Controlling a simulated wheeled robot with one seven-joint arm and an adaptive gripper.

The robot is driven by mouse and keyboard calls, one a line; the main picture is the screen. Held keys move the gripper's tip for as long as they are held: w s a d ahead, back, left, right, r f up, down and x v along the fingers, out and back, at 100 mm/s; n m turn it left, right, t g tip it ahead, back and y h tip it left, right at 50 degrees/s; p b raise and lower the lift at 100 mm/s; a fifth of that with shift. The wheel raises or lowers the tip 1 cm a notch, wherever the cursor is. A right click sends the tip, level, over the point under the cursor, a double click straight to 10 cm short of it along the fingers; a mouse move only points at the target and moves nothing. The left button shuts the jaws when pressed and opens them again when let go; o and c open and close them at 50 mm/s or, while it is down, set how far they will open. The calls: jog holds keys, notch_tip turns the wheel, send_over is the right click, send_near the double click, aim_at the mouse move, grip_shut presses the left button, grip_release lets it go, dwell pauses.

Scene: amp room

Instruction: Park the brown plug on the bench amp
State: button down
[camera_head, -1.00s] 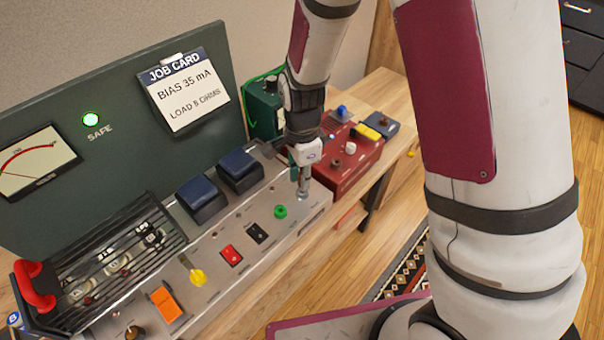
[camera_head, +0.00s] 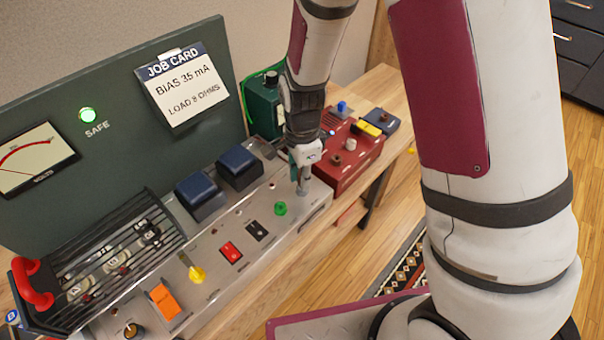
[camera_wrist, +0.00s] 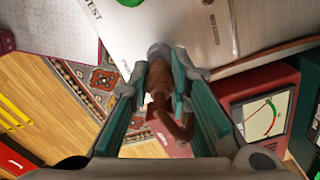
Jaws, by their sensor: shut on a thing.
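The brown plug (camera_wrist: 158,85) is between my gripper's (camera_wrist: 157,80) teal fingers in the wrist view, with a curved brown tail toward the camera. My gripper is shut on it. A grey round collar (camera_wrist: 159,50) shows at the plug's far end, against the amp panel; I cannot tell whether the plug is seated in it. In the head view my gripper (camera_head: 300,180) points down at the right end of the bench amp's silver panel (camera_head: 262,205), beyond the green knob (camera_head: 280,208). The fingers mostly hide the plug there.
A red box (camera_head: 345,165) with knobs stands right of the amp, close to my gripper. A dark green box (camera_head: 263,108) is behind. Blue transformer covers (camera_head: 238,167) and a black cage (camera_head: 110,260) rise from the amp. Bare bench (camera_head: 395,92) shows at the far right.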

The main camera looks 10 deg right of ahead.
jog(key=shift+f, duration=0.6)
jog(key=c, duration=1.4)
grip_release()
notch_tip(320, 180, up, 12)
jog(key=shift+f, duration=0.15)
